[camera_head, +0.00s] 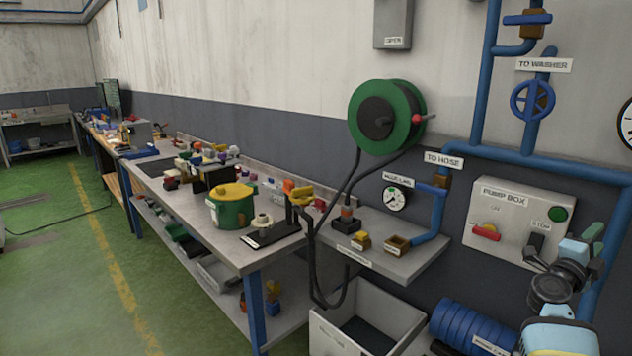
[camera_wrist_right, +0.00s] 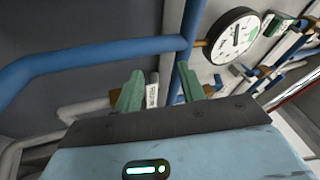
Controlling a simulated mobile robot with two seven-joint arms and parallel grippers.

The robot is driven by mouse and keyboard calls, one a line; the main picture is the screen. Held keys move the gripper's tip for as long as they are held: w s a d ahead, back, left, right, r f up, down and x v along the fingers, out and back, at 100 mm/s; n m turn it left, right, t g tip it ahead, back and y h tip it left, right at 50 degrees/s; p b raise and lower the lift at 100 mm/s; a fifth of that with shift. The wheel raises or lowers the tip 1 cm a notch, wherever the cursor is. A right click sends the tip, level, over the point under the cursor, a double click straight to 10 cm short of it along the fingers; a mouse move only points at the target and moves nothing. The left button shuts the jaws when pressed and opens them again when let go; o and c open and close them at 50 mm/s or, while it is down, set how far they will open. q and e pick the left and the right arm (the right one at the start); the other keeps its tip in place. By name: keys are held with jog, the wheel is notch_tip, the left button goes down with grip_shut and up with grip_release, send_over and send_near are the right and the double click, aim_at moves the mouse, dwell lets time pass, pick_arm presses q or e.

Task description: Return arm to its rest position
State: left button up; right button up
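My right arm (camera_head: 550,290) comes in at the lower right of the head view, in front of the wall by the pump box (camera_head: 507,218). A blue pipe (camera_wrist_right: 182,55) and a pale labelled part show behind the gap. My left arm and gripper are not in view.
Blue pipes (camera_head: 545,162) run along the wall near my right arm. A hose reel (camera_head: 387,117) hangs above the workbench (camera_head: 235,250), which holds a green pot (camera_head: 231,207). A grey bin (camera_head: 400,318) and blue coil (camera_head: 470,325) are below. Green floor on the left is open.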

jog(key=s+d+r+g+h, duration=0.2)
jog(key=s+d+r+h, duration=0.2)
jog(key=s+d+r, duration=0.75)
jog(key=w+a+f+n+t+y, duration=0.4)
jog(key=a+f+n+t+y, duration=0.25)
jog(key=n, duration=0.35)
jog(key=w+a+f+n+t+y, duration=0.4)
jog(key=a+f+n+t+y, duration=0.3)
jog(key=n, duration=0.3)
jog(key=s+a+f+n+g+y, duration=0.25)
jog(key=a+f+n+y, duration=0.7)
jog(key=a+f, duration=0.55)
jog(key=s+a+f+n+g+y, duration=0.1)
jog(key=s+a+f+n+g, duration=0.1)
jog(key=s+a+f, duration=0.35)
jog(key=s+a+f+n+g+y, duration=0.25)
jog(key=s+f, duration=0.45)
jog(key=f, duration=0.4)
jog(key=s+a+f+n+g, duration=0.1)
jog(key=s+a+f+g, duration=0.25)
jog(key=s, duration=0.45)
jog(key=s+a+f+n+g, duration=0.1)
jog(key=s+a+f+g, duration=0.15)
jog(key=s+f, duration=0.45)
jog(key=s+a+r+m+t, duration=0.1)
jog(key=a+m, duration=0.4)
jog(key=a, duration=0.7)
jog(key=shift+s+r+t+h, duration=0.25)
jog(key=shift+r+t+h, duration=0.1)
jog(key=shift+r+t, duration=0.1)
